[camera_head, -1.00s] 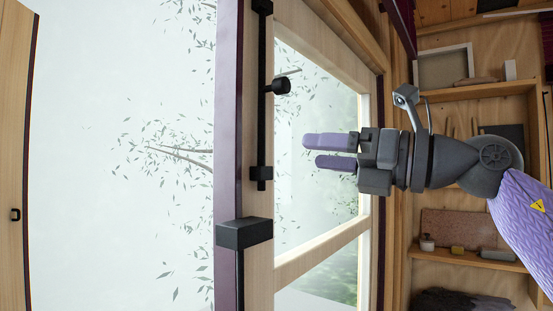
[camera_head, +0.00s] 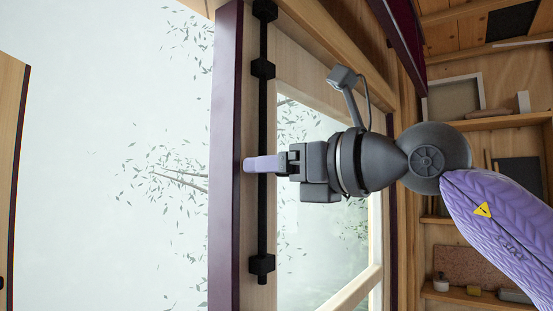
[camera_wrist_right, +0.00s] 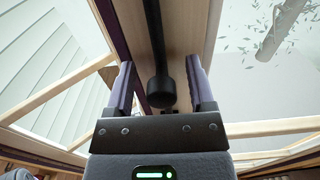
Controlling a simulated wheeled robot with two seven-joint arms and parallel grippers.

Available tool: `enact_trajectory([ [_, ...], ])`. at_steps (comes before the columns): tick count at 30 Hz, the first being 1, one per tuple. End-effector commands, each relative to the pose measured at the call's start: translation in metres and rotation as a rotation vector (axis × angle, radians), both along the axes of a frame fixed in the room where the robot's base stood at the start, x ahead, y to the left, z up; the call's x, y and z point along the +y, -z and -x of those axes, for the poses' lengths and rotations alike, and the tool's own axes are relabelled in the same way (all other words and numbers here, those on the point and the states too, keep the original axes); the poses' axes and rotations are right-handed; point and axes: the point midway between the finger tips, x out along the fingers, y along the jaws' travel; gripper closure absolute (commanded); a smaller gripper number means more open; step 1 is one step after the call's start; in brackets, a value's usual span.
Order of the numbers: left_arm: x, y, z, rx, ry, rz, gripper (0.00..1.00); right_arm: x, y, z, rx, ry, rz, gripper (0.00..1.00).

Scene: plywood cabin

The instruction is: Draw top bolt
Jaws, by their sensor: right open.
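The black bolt rod (camera_head: 262,110) runs along the pale wooden door frame, held by black brackets (camera_head: 263,68) and (camera_head: 262,264). Its round black knob (camera_wrist_right: 162,91) shows in the right wrist view, between the two fingers of my right gripper (camera_wrist_right: 160,75). The fingers are open on either side, with visible gaps to the knob. In the head view my right gripper (camera_head: 251,164) reaches in from the right across the rod and hides the knob. My left gripper is in neither view.
A purple edge strip (camera_head: 225,150) runs beside the bolt. A glass pane (camera_head: 300,235) lies behind my right gripper. Shelves (camera_head: 490,122) with small items stand at the right. Left of the purple strip, the opening shows pale outdoors and leafy twigs.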

Motion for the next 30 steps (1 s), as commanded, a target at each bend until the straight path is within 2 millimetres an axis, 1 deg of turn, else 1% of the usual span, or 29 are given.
enact_trajectory([
  [1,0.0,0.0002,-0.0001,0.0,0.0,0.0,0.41,-0.0001,0.0002,0.0,0.0,0.0,0.0,0.33],
  [2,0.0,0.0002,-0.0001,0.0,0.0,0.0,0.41,-0.0001,0.0002,0.0,0.0,0.0,0.0,0.39],
  [3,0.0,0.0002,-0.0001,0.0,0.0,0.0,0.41,-0.0002,0.0002,0.0,0.001,0.0,-0.001,0.48],
  [5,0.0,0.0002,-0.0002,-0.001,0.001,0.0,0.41,-0.0003,0.0001,0.0001,0.001,0.0,-0.001,0.6],
  [6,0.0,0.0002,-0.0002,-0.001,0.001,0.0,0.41,-0.0003,0.0001,0.0001,0.001,0.0,-0.001,0.69],
  [8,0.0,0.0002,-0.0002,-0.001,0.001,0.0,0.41,-0.0003,0.0,0.0001,0.001,0.0,-0.001,0.82],
  [9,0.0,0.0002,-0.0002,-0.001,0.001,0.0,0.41,-0.0004,0.0,0.0002,0.001,0.0,-0.001,0.9],
  [10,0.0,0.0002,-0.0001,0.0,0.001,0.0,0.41,-0.0004,-0.0001,0.0002,0.0,0.0,-0.001,0.96],
  [11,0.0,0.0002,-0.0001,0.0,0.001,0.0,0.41,-0.0004,-0.0001,0.0002,0.0,0.0,-0.001,1.0],
  [30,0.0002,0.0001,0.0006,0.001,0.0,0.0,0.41,-0.0008,-0.0009,0.0002,-0.001,0.0,-0.003,1.0],
])
